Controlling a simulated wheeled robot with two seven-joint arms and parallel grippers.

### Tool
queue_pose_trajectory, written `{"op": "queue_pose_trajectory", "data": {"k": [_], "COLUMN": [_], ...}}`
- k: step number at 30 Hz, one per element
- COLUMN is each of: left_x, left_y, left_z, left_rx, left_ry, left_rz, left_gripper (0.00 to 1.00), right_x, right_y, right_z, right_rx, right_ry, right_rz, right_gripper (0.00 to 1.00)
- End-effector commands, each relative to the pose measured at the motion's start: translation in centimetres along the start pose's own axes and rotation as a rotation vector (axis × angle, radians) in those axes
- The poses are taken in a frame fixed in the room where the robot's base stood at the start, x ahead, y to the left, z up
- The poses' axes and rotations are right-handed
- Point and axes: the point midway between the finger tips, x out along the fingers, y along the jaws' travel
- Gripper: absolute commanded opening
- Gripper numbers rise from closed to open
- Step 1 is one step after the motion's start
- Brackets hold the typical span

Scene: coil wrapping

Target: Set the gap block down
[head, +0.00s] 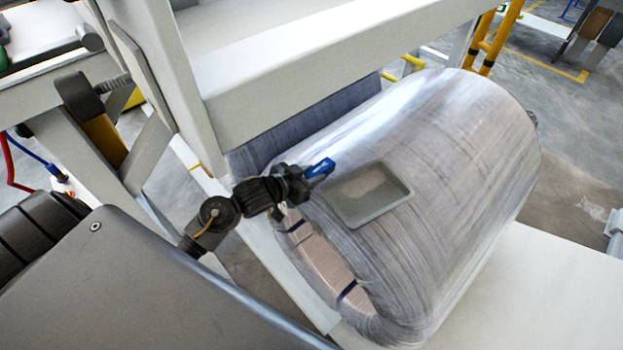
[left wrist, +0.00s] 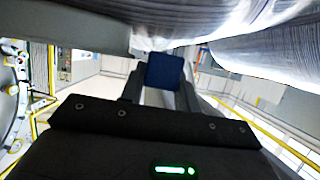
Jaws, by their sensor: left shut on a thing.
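The blue gap block (head: 320,168) is held in my left gripper (head: 306,174), just above or against the near upper end of the wrapped coil (head: 470,130); I cannot tell whether it touches. In the left wrist view the block (left wrist: 165,70) sits between the two dark fingers of the gripper (left wrist: 161,88), with the coil's film above it. A shallow grey-green tray (head: 376,217) lies tilted on the coil's curved top, just right of the block. My right gripper is not in view.
A white machine beam (head: 300,75) runs above and behind the coil, and a white upright (head: 165,70) stands left of my gripper. A second wrapped surface (head: 255,155) shows behind the coil. A pale platform (head: 540,290) lies clear at lower right. Yellow posts (head: 500,40) stand behind.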

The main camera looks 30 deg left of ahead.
Motion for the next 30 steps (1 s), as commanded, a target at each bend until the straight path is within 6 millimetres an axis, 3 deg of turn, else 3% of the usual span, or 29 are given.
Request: {"op": "queue_pose_trajectory", "data": {"k": [4, 17, 18, 22, 23, 30], "left_x": [0.3, 0.7, 0.8, 0.7, 0.7, 0.7], "left_y": [0.2, 0.2, 0.3, 0.3, 0.3, 0.3], "left_z": [1.2, 2.1, 2.2, 2.1, 2.1, 2.1], "left_rx": [-0.004, -0.001, -0.001, -0.001, -0.001, -0.001], "left_ry": [-0.005, -0.002, -0.003, -0.003, -0.003, -0.002], "left_rz": [0.003, 0.002, 0.002, 0.003, 0.003, 0.003], "left_gripper": [0.07, 0.07, 0.33, 0.50, 0.53, 0.53], "right_x": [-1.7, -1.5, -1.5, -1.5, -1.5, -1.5], "right_y": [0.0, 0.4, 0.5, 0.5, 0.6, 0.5], "right_z": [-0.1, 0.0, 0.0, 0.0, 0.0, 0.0], "right_rx": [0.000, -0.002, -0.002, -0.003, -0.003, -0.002], "right_ry": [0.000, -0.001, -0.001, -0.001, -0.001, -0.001], "right_rz": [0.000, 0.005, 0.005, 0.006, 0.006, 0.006], "right_gripper": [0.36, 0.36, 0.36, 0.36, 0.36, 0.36]}}
